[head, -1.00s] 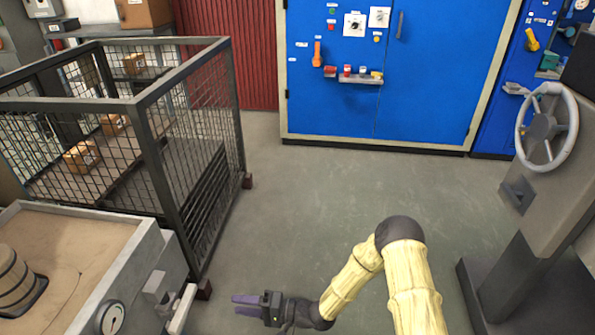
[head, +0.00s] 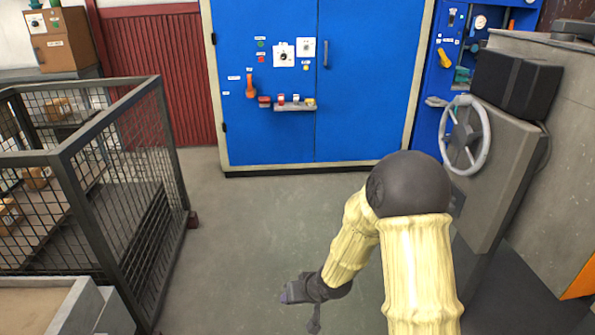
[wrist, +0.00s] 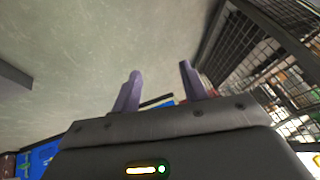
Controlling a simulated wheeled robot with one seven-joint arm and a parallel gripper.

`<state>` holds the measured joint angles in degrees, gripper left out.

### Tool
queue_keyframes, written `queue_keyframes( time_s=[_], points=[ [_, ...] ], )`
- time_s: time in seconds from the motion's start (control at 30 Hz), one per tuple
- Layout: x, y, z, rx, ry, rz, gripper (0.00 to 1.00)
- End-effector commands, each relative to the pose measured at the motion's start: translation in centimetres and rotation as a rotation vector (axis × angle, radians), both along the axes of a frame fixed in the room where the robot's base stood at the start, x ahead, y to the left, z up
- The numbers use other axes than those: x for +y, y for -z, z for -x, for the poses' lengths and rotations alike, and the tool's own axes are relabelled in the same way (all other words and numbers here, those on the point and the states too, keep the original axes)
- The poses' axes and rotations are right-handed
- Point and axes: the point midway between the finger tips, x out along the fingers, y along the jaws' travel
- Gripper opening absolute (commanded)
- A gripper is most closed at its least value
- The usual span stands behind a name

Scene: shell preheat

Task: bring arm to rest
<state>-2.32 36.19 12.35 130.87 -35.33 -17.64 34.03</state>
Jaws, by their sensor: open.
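My gripper (wrist: 160,88) is open, its two purple fingers apart with nothing between them in the wrist view. In the head view my gripper (head: 284,297) is at the lower middle, at the end of my bent, cream-sleeved arm, over the grey floor. Its fingers are partly hidden there, seen nearly end-on. It touches nothing that I can see.
A mesh cage (head: 158,80) with boxes inside stands at the left. A blue cabinet (head: 365,125) is at the back. A grey handwheel (head: 465,137) on a machine stands at the right. The floor (head: 255,222) between them is clear.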

Motion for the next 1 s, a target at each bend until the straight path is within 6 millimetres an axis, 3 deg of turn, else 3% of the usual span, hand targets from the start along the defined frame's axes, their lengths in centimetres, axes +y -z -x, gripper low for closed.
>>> queue_keyframes(
  time_s=[0.2, 0.4, 0.6, 0.83, 1.0],
  points=[
    [-7.5, -4.9, 2.7, 0.019, 0.106, 0.206, 0.44],
    [-12.4, -8.6, 7.2, 0.092, 0.186, 0.311, 0.44],
    [-14.6, -10.7, 11.4, 0.166, 0.234, 0.333, 0.44],
    [-15.6, -12.3, 15.5, 0.233, 0.263, 0.315, 0.44],
    [-15.5, -15.3, 15.2, 0.232, 0.259, 0.318, 0.44]
  ],
)
